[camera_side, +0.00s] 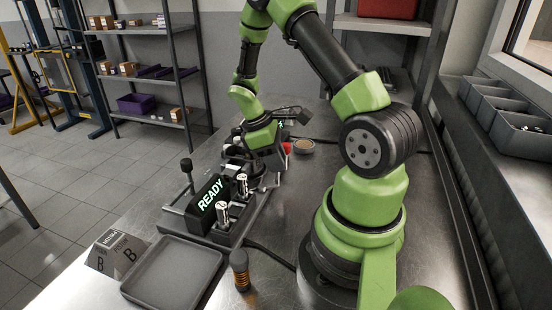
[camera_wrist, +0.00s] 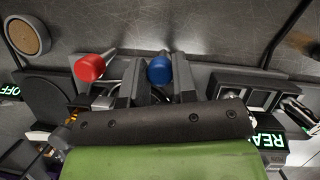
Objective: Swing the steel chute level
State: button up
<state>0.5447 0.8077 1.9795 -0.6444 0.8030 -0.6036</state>
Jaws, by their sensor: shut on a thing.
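In the wrist view my gripper (camera_wrist: 156,82) has its two dark fingers on either side of a blue-knobbed handle (camera_wrist: 160,69) and is shut on it. The handle's lower part is hidden between the fingers and behind the wrist. A red knob (camera_wrist: 89,68) on a pale metal stem stands just left of the fingers. It also shows in the side view (camera_side: 287,148), by the wrist. In the side view the fingertips are hidden behind my arm and the fixture. I cannot pick out the steel chute for certain, nor tell its tilt.
A black display reading READY (camera_side: 209,200) stands on the fixture, beside upright metal cylinders (camera_side: 242,185). A grey tray (camera_side: 175,272) and a dark cylinder with orange bands (camera_side: 240,270) lie nearer. A round tan-topped dish (camera_side: 304,146) sits beyond the red knob.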

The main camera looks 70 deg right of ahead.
jog(key=o, duration=0.9)
jog(key=v, duration=1)
jog(key=s+a+r+m+t+y, duration=0.1)
jog(key=s+a+r+m+t, duration=0.1)
jog(key=a+r+t, duration=0.2)
jog(key=s+a+r+m+t+y, duration=0.1)
jog(key=s+a+r+m+t, duration=0.1)
jog(key=a+r, duration=0.3)
jog(key=s+a+r+m+t+y, duration=0.1)
jog(key=s+a+r+t, duration=0.3)
jog(key=a, duration=0.5)
jog(key=shift+s+a+r+m+t, duration=0.25)
jog(key=shift+a+r+m+t, duration=0.1)
jog(key=shift+r+m+t, duration=0.4)
